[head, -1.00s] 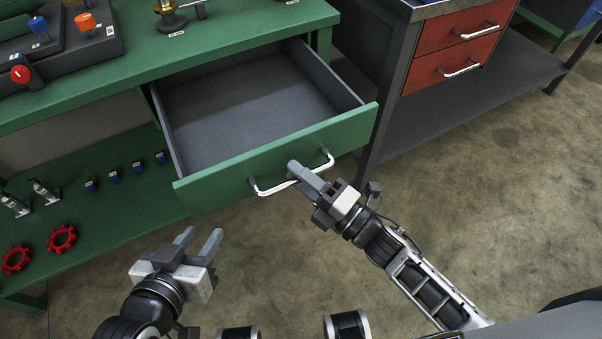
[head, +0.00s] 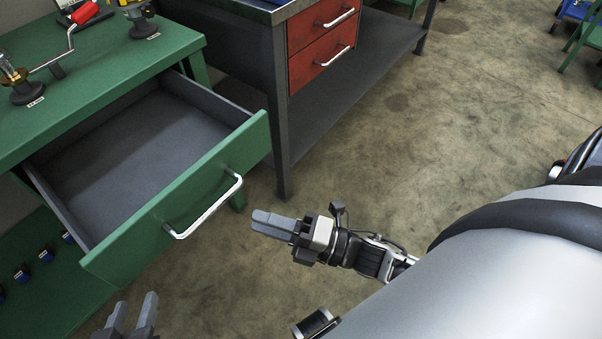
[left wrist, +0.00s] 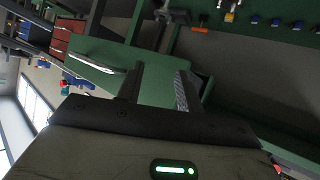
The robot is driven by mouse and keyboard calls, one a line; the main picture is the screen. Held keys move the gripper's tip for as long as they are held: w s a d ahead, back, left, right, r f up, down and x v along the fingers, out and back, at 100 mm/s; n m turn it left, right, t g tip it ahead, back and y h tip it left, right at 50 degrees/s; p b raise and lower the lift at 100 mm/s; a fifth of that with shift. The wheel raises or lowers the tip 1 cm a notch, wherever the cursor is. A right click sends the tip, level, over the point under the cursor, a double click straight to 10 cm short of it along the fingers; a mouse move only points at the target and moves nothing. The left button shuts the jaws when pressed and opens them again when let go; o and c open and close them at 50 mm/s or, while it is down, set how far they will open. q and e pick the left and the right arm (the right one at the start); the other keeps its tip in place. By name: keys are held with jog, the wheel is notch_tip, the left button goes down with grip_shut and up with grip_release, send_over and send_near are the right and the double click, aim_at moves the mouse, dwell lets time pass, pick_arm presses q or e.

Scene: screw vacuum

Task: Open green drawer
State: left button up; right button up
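The green drawer (head: 197,196) is pulled far out of the green workbench (head: 110,72), and its grey inside (head: 140,150) looks empty. Its silver handle (head: 206,210) is free, with no gripper on it. My right gripper (head: 262,223) is to the right of the handle, apart from it. Its fingers look close together with nothing visible between them. My left gripper (head: 135,312) is at the bottom edge of the head view, below the drawer front, with its fingers apart and empty. The left wrist view shows its two spread fingers (left wrist: 160,88) and the drawer handle (left wrist: 92,58) beyond.
A dark bench with red drawers (head: 325,45) stands behind, its leg (head: 282,150) close to the drawer's right corner. Several small blue-topped items (head: 46,255) sit on the lower green shelf. The concrete floor on the right (head: 430,120) is mostly clear.

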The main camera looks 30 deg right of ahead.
jog(key=v, duration=0.6)
pick_arm(q)
jog(key=shift+w+r, duration=0.1)
jog(key=shift+w, duration=0.05)
